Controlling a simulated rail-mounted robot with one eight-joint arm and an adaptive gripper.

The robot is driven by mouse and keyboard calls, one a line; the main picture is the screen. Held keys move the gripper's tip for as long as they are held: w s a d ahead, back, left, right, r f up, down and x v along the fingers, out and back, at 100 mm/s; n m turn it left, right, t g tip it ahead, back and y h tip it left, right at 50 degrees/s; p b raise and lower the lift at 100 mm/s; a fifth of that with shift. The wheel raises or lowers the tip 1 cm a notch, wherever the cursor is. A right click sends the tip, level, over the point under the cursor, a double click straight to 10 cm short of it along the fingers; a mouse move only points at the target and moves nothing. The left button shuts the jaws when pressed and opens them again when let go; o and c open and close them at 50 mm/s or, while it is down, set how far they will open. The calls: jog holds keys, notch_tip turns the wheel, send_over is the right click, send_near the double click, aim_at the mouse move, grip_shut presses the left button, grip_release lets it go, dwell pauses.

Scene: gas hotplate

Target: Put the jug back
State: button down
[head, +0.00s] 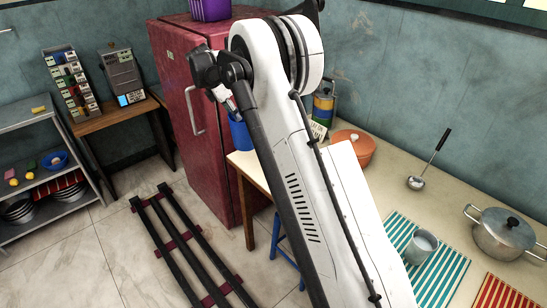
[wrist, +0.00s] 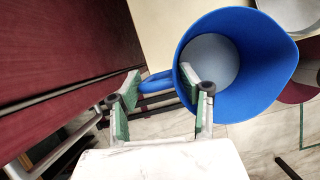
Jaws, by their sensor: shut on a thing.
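The blue jug (wrist: 262,85) fills the right of the wrist view, its round mouth facing the camera and a paler grey-blue area inside. My gripper (wrist: 162,100) is shut on the jug's handle (wrist: 156,82), which passes between its green-padded fingers. In the head view part of the blue jug (head: 240,134) shows between the red fridge and my arm, by the corner of the cream table. I cannot tell whether the jug touches the table.
The red fridge (head: 195,120) stands close to the jug's left. A blue stool (head: 283,245) stands below.

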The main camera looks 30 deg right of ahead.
jog(key=shift+w+d+n, duration=0.2)
jog(key=shift+w+n, duration=0.1)
jog(key=shift+w, duration=0.05)
jog(key=d+f, duration=1.1)
jog(key=shift+w+d, duration=0.3)
jog(key=shift+f, duration=0.2)
jog(key=c, duration=1)
grip_release()
jog(key=shift+c, duration=0.2)
